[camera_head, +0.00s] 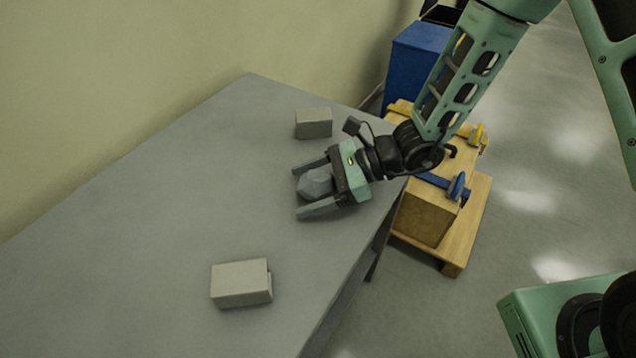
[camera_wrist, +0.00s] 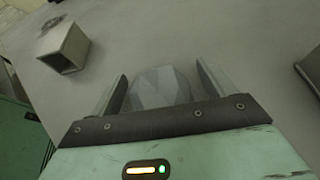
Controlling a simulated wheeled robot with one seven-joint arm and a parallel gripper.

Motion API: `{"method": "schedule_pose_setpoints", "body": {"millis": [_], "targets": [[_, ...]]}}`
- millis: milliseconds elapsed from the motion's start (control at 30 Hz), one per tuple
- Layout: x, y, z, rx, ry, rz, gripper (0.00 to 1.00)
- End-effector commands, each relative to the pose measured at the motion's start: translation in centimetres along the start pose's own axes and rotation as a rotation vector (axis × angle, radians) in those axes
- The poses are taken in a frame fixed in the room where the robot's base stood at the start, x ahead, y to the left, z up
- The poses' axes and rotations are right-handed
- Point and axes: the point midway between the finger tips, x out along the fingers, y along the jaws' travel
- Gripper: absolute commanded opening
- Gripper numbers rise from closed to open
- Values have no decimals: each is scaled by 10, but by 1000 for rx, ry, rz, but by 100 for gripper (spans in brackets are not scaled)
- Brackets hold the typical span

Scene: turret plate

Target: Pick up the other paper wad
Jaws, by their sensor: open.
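A grey faceted paper wad (camera_head: 315,183) lies on the grey table (camera_head: 160,210), near its right edge. My gripper (camera_head: 306,189) is open around it, with one finger on each side of the wad. In the wrist view the wad (camera_wrist: 160,88) sits between the two fingers of my gripper (camera_wrist: 162,85). A gap shows beside the wad in that view, and I cannot tell whether either finger touches it. The wad's near part is hidden behind the gripper's palm in the wrist view.
A grey box (camera_head: 313,123) stands behind my gripper, and another grey box (camera_head: 240,283) stands at the table's front. A wooden crate (camera_head: 425,217) on a pallet and a blue bin (camera_head: 413,60) stand beyond the right edge. The table's left part is clear.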

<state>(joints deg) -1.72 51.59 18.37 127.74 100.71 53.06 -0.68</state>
Motion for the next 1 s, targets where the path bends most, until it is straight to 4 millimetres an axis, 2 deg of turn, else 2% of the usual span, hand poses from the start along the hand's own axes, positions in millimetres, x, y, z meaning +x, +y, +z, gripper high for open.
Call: {"method": "schedule_pose_setpoints", "body": {"millis": [33, 100, 200, 667, 833, 1000], "targets": [[0, 0, 0, 0, 0, 0, 79], [0, 0, 0, 0, 0, 0, 60], [0, 0, 0, 0, 0, 0, 36], [-3, 0, 6, -1, -1, -1, 36], [-11, 0, 26, -3, 0, -1, 36], [-24, -1, 58, -6, 0, -3, 36]]}}
